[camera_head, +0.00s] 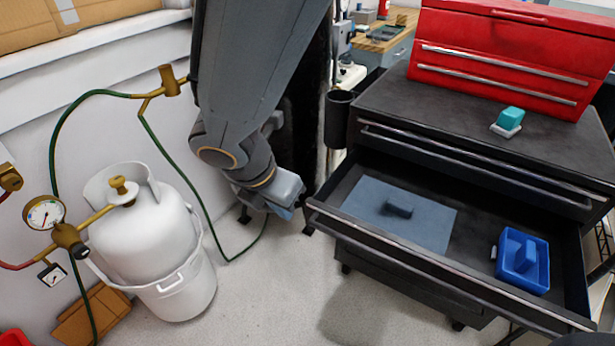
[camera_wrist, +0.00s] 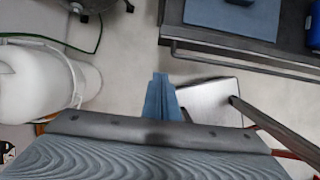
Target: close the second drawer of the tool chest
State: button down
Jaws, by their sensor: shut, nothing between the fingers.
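The black tool chest (camera_head: 400,100) stands at the right. Its top drawer (camera_head: 470,165) is shut. The second drawer (camera_head: 437,262) is pulled well out, with its front edge toward the lower right. Inside it lie a grey-blue mat (camera_head: 432,228), a small dark block (camera_head: 399,206) and a blue tray (camera_head: 523,285). My gripper (camera_head: 287,211) is left of the drawer's front left corner, apart from it and empty. In the wrist view, my gripper's fingers (camera_wrist: 160,85) are together, and the drawer's front with its bar (camera_wrist: 240,62) shows at the upper right.
A white gas cylinder (camera_head: 145,245) in a white bucket, with gauges and green hoses, stands at the left. A red toolbox (camera_head: 510,50) and a small teal item (camera_head: 510,118) sit on the chest. Bare floor (camera_head: 290,300) lies before the drawer.

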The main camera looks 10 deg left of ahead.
jog(key=w+d+f, duration=0.2)
jog(key=w+f, duration=0.4)
jog(key=f, duration=0.2)
jog(key=shift+w+d, duration=0.3)
jog(key=shift+w, duration=0.1)
